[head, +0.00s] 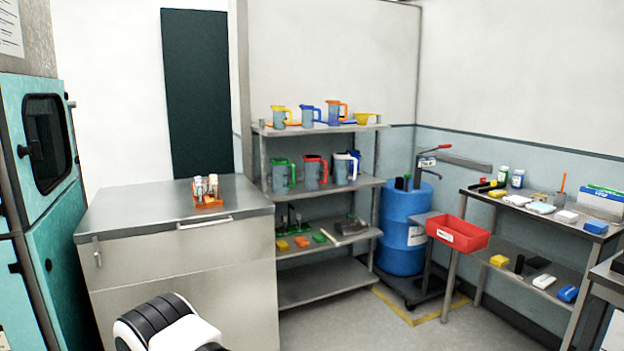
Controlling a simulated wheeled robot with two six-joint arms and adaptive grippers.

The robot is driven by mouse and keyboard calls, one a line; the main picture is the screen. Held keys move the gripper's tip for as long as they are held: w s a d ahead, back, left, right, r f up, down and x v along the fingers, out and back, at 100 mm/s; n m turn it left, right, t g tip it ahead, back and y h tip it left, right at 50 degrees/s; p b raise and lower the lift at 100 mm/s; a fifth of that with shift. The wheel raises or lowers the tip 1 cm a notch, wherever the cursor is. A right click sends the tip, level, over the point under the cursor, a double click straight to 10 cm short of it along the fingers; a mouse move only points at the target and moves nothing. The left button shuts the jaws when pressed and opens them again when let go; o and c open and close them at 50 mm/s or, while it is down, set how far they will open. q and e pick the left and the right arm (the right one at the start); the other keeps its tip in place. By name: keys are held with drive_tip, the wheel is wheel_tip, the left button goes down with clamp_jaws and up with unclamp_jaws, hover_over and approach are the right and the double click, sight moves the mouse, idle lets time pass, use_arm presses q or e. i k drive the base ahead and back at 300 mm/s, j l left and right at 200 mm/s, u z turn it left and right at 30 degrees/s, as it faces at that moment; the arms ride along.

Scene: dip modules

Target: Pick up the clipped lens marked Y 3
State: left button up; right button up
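I cannot make out a clipped lens or a Y 3 mark in the head view; any such lettering is too small to read. Neither of my grippers shows. A white and black ribbed part at the bottom left looks like one of my own arm links, with no fingers visible.
A steel cabinet (150,214) bears an orange rack (208,203) with small bottles. Shelves (325,283) hold jugs. A blue drum (402,232) with a pump stands beside a red bin (457,234). A bench (473,202) at right carries boxes and bottles. Some grey floor (350,325) is clear.

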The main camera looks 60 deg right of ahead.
sight(198, 181)
drive_tip(key=i+l+z, duration=0.1)
drive_tip(key=l+z, duration=0.3)
drive_tip(key=i+l+z, duration=0.1)
drive_tip(key=l+z, duration=0.25)
drive_tip(key=i+l+z, duration=0.15)
drive_tip(key=z, duration=0.25)
drive_tip(key=i+l, duration=0.05)
drive_tip(key=l, duration=0.05)
